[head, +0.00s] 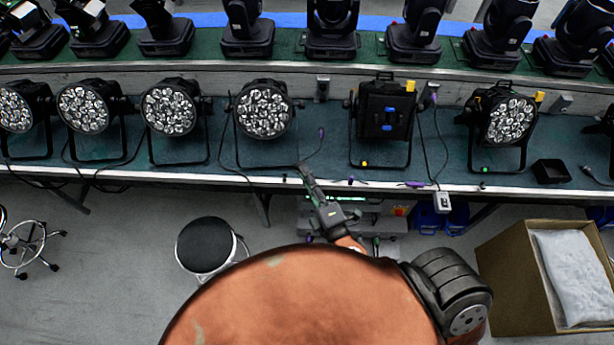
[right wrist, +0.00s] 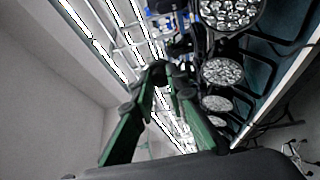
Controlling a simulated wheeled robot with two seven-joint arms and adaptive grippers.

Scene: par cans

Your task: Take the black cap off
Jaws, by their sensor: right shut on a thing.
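My right gripper (head: 304,170) reaches up from below to the front edge of the long table, just below the fourth par can (head: 264,112). In the right wrist view its green fingers (right wrist: 160,70) come together at the tips. They are shut on a small dark thing, which I take to be the black cap; it is mostly hidden between the fingertips, and its outline is unclear. A cable with a purple plug (head: 321,132) lies on the table close beyond the gripper. My left gripper is not in view.
Several par cans stand in a row on the table (head: 330,150), with moving-head lights (head: 330,25) on a shelf behind. A black par can (head: 385,112) faces away. A stool (head: 206,247) and cardboard box (head: 520,290) stand in front. A small black tray (head: 551,171) lies at right.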

